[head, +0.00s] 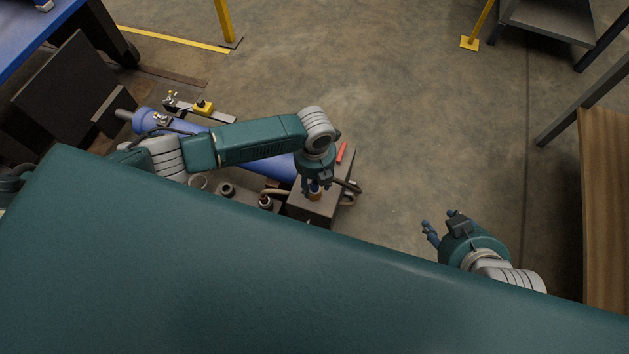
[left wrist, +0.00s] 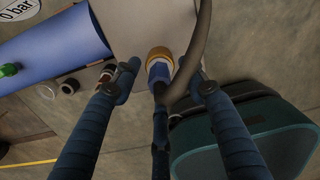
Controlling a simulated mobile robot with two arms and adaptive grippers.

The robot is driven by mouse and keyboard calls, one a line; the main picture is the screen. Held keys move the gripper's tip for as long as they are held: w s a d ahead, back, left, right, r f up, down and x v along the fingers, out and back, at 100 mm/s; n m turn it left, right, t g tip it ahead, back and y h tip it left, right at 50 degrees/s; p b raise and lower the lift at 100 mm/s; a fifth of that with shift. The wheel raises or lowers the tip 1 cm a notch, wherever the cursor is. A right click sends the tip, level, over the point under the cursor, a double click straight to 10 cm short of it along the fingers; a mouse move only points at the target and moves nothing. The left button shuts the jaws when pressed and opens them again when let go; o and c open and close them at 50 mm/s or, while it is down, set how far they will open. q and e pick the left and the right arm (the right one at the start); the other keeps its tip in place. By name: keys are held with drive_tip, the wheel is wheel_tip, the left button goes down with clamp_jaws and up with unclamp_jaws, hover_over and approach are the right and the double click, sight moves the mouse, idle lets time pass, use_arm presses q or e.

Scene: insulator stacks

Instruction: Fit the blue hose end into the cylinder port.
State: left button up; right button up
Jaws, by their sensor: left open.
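The blue hose end (left wrist: 160,72) has a brass-coloured collar and sits at the grey-brown block (head: 310,205); a dark hose (left wrist: 197,55) curves away from it. My left gripper (head: 314,188) is over the block with its fingers spread around the hose end, and in the left wrist view (left wrist: 164,78) they look apart from it. The blue cylinder (head: 265,168) lies left of the block, partly hidden by my left arm; it also shows in the left wrist view (left wrist: 50,50). I cannot make out its port. My right gripper (head: 440,226) is open and empty over the floor.
Small dark fittings (head: 227,190) stand near the cylinder. A wooden bench (head: 606,210) is at the right. The middle floor is clear.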

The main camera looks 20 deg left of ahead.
use_arm(q)
wheel_tip(320, 180, up, 12)
idle(0.5)
idle(0.3)
